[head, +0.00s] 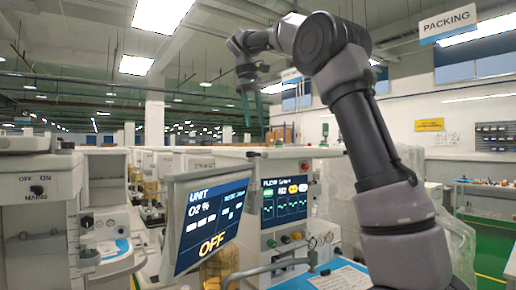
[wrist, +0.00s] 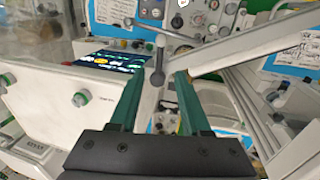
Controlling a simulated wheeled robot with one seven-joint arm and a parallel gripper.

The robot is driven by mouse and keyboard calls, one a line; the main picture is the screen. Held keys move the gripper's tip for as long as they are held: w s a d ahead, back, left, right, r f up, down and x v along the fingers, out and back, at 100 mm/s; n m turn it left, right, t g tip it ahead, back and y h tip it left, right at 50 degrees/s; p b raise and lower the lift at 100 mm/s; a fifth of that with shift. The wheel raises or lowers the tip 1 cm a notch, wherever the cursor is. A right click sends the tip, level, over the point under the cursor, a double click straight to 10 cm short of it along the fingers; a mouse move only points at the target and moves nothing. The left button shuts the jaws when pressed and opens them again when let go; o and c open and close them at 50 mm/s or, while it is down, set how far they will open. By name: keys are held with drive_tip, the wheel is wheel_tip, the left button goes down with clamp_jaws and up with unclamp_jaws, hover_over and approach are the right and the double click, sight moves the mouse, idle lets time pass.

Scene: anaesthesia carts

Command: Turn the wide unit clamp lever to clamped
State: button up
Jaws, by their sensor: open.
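My gripper (head: 253,106) is raised above the carts in the head view, its green fingers pointing down. In the wrist view my gripper (wrist: 158,72) has its two green fingers apart, with nothing held between them. In the head view the tilted unit screen (head: 212,222) reads "UNIT", "O2 %" and "OFF". No label marks the wide unit clamp lever.
A second monitor (head: 285,198) stands behind the unit screen. A grey bent tube (head: 262,270) crosses the cart below it. A cart with a mains switch (head: 37,190) is at left. In the wrist view a pale bar (wrist: 240,48) slants close to the right finger. Open air surrounds my raised arm.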

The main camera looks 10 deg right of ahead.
sight(259, 155)
drive_tip(key=f, duration=0.3)
drive_tip(key=d+f, duration=0.1)
drive_tip(key=f, duration=0.5)
drive_tip(key=shift+w+d+f, duration=0.3)
drive_tip(key=shift+d, duration=0.1)
clamp_jaws()
idle(0.9)
